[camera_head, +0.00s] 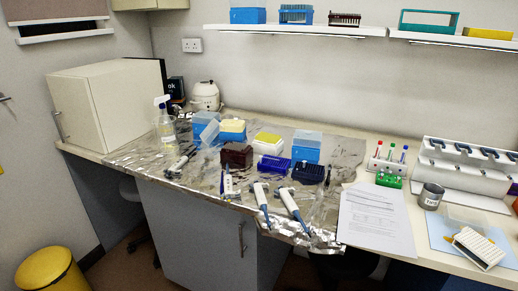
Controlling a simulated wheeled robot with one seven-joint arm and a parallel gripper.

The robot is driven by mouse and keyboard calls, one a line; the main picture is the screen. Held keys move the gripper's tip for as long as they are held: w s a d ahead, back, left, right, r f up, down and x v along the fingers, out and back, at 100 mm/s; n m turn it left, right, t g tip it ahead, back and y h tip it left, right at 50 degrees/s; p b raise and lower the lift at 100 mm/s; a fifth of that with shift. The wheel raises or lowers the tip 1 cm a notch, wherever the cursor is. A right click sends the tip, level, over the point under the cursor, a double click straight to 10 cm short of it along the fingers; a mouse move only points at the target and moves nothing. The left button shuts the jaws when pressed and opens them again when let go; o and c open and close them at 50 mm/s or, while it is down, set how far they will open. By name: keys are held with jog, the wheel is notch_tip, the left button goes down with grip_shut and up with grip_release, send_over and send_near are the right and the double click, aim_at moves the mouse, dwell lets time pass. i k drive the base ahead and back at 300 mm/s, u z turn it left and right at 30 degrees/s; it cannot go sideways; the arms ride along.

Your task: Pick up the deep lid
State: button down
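A clear pale-blue lid (209,131) leans at a tilt beside a blue tip box (231,136) with a yellow top, on the foil-covered bench (140,160). A second pale-blue, tall lid-like cover (307,140) sits level on another blue box (305,155) further right. I cannot tell for sure which of them is the deep lid. My gripper does not show in this view.
A dark red rack (236,155), a white box with yellow top (268,143), and blue racks (277,165) crowd the foil. Several pipettes (261,201) lie along the front edge. A spray bottle (166,125) stands left; papers (376,220) lie right.

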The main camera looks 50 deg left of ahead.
aim_at(456, 218)
jog(key=u, duration=1.55)
jog(key=i, duration=1.5)
jog(key=z, duration=0.65)
